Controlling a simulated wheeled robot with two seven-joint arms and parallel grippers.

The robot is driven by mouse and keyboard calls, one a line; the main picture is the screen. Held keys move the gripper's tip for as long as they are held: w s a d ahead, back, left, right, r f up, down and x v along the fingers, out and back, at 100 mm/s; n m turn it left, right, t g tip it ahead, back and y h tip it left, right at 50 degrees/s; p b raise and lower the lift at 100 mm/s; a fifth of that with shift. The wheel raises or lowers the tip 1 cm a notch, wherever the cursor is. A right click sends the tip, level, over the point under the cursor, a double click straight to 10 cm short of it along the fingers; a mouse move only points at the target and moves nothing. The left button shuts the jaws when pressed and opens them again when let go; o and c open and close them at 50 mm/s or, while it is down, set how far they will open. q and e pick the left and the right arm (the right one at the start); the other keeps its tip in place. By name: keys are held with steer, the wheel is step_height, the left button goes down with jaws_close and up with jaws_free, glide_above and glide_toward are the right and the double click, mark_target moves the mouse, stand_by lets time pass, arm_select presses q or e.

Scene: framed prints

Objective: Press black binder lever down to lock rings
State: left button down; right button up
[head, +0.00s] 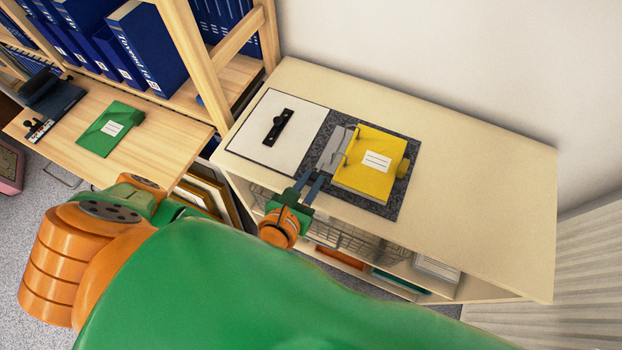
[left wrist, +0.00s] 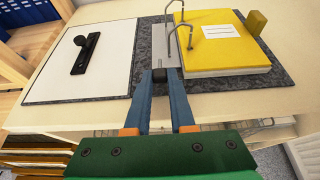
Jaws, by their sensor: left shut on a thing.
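The binder lies open on the cabinet top. A yellow cover or divider with a white label (head: 368,165) sits on its right part, and it also shows in the left wrist view (left wrist: 232,45). Thin metal rings (left wrist: 187,42) stand at its left edge; I cannot tell whether they are fully closed. My left gripper (head: 316,178) is at the near end of the ring side. Its blue fingers (left wrist: 161,75) are shut on a small dark piece, the black lever's end (left wrist: 160,74), mostly hidden between the fingertips. My right gripper is not in view.
A white panel (head: 260,140) with a black bar and knob (head: 277,127) lies left of the rings. The cabinet top (head: 480,185) is clear to the right. A wooden shelf with blue binders (head: 140,45) and a desk with a green folder (head: 100,135) stand left.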

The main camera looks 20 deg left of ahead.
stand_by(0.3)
arm_select(q)
steer(key=c, duration=0.8)
jaws_free()
steer(key=shift+o, duration=0.2)
steer(key=v, duration=0.7)
steer(key=shift+p, duration=0.3)
